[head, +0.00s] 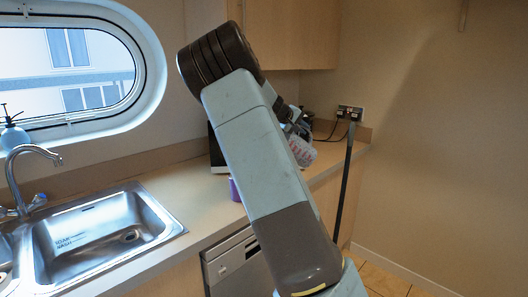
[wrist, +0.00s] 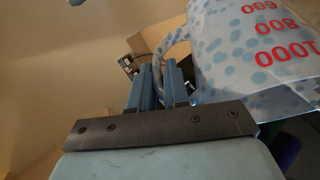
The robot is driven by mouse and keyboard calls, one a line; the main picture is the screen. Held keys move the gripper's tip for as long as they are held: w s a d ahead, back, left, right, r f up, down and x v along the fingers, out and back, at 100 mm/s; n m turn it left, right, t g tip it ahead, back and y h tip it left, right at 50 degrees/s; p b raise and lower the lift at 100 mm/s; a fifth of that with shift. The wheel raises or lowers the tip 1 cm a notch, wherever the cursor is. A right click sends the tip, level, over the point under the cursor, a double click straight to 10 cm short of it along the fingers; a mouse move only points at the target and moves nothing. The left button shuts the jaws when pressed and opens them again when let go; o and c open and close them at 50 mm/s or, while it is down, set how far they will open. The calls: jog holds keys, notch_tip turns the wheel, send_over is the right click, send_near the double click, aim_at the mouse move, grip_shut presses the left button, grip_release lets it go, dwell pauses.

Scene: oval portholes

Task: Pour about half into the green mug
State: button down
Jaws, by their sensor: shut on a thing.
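A clear measuring jug with blue spots and red numbers (wrist: 245,62) fills the upper right of the wrist view. My gripper (wrist: 160,80) is shut on its handle. In the head view the jug (head: 302,151) shows just right of my arm, above the counter, and looks tilted. Its contents cannot be made out. A dark green patch (wrist: 304,128) shows below the jug at the right edge of the wrist view; I cannot tell whether it is the green mug. No green mug shows in the head view, where my arm covers part of the counter.
A purple object (head: 235,189) stands on the counter (head: 192,190), partly behind my arm. A steel sink (head: 95,235) with a tap is at left. A dark upright object stands behind my arm. Sockets with cables (head: 349,113) are on the wall at right.

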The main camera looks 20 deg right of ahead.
jog(key=shift+s+d+f+y, duration=0.2)
jog(key=shift+d+f+y, duration=0.4)
jog(key=shift+d+f, duration=0.2)
jog(key=shift+f, duration=0.25)
jog(key=shift+s+d+f+m+y+p, duration=0.25)
jog(key=shift+d+f+y+p, duration=0.65)
jog(key=shift+f, duration=0.35)
jog(key=shift+s+d+f+m+y+p, duration=0.2)
jog(key=shift+d+f+y+p, duration=0.5)
jog(key=shift+d+f+y, duration=0.5)
jog(key=d+f+t+y+p, duration=0.1)
jog(key=d+f+y+p, duration=0.3)
jog(key=f+y, duration=0.1)
jog(key=shift+s+f+m+t, duration=0.15)
jog(key=shift+s+m+t, duration=0.15)
jog(key=shift+m, duration=0.15)
jog(key=shift+d, duration=0.1)
